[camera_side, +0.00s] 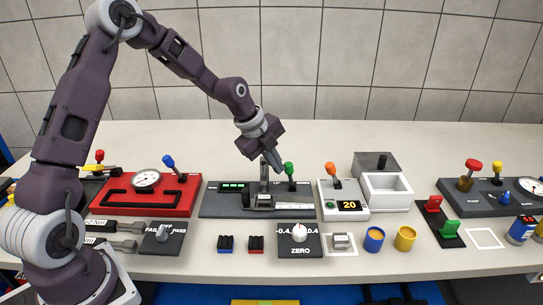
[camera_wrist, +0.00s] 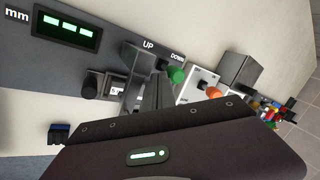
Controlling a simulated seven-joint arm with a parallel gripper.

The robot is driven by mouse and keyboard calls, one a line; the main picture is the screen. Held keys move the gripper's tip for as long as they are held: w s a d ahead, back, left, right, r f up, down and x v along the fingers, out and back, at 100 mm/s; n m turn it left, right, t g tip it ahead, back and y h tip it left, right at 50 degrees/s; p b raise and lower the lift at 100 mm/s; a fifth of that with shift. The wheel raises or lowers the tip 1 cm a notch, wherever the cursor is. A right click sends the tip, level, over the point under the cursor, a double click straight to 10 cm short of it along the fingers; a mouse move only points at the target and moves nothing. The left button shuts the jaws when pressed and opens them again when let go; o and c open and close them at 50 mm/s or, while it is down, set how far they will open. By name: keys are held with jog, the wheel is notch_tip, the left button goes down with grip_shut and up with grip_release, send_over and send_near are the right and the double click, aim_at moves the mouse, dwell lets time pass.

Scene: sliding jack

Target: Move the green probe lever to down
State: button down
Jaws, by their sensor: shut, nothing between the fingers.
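The green probe lever (camera_side: 289,170) stands on the dark grey gauge panel (camera_side: 215,208), at its right part. In the wrist view its green knob (camera_wrist: 178,75) is at the DOWN end of the slot label, with UP printed to the left. My gripper (camera_side: 279,169) is shut and empty, pointing down just left of the green knob in the side view. The wrist view also shows my fingers (camera_wrist: 156,90) immediately left of the knob. I cannot tell whether they touch it. The lever's lower shaft is mostly hidden in the wrist view.
Right of the panel is a white box with an orange lever (camera_side: 331,169) and a display reading 20. Left is a red tray (camera_side: 150,203) with a dial and blue lever. A white ZERO knob (camera_side: 300,232) and small blue and red blocks stand in front.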

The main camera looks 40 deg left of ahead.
dwell(0.4)
jog(key=shift+w+d+r+g+y, duration=0.35)
jog(key=shift+w+d+g+y, duration=0.25)
jog(key=shift+w+d+y, duration=0.1)
jog(key=shift+g+y, duration=0.8)
jog(key=shift+g, duration=0.1)
jog(key=shift+w+d+r, duration=0.1)
jog(key=shift+w+d, duration=1.5)
jog(key=shift+w+d+r, duration=0.1)
jog(key=shift+d, duration=0.2)
notch_tip(320, 180, up, 11)
jog(key=d, duration=0.2)
jog(key=s+r+n+t, duration=0.2)
jog(key=s+r+n, duration=0.65)
jog(key=s, duration=0.65)
jog(key=s+f+n+t, duration=0.1)
jog(key=s+n, duration=0.4)
jog(key=s, duration=0.7)
jog(key=s+f+n+t+h, duration=0.1)
jog(key=s+f+n, duration=0.2)
jog(key=s, duration=0.9)
jog(key=a+n, duration=0.1)
jog(key=n, duration=0.2)
